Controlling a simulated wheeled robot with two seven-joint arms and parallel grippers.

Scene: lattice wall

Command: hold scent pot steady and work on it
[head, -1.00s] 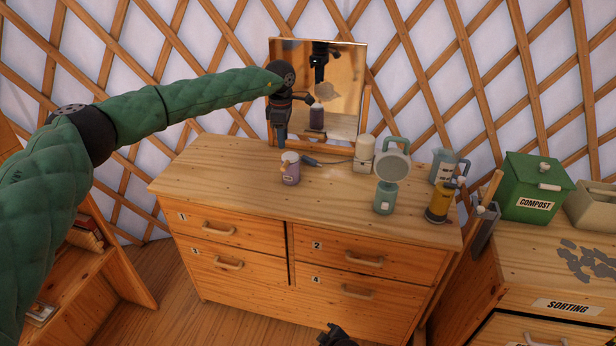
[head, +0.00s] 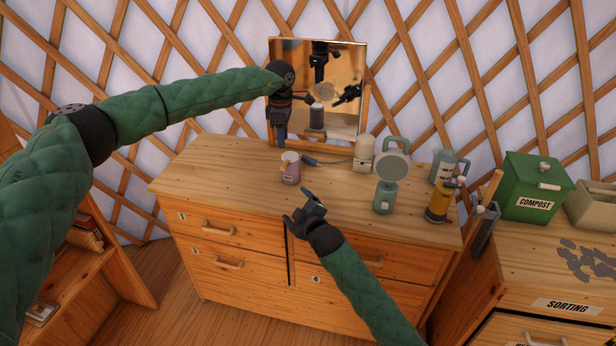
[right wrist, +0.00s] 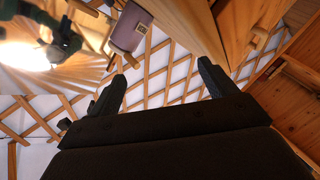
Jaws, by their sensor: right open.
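The scent pot, a small purple pot (head: 291,174) with a pale top, stands on the wooden dresser top (head: 230,165) near its middle. Its purple side and a small label also show in the right wrist view (right wrist: 130,28). My left gripper (head: 281,138) points down behind the pot, in front of the mirror; its fingers are too narrow in the picture to tell open from shut. My right gripper (head: 296,206) is open and empty in front of the pot at the dresser's front edge, apart from it. Its two fingers show spread in the right wrist view (right wrist: 160,82).
A mirror (head: 345,75) stands at the back, reflecting the pot and grippers. A small dark corded object (head: 312,160) lies beside the pot.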

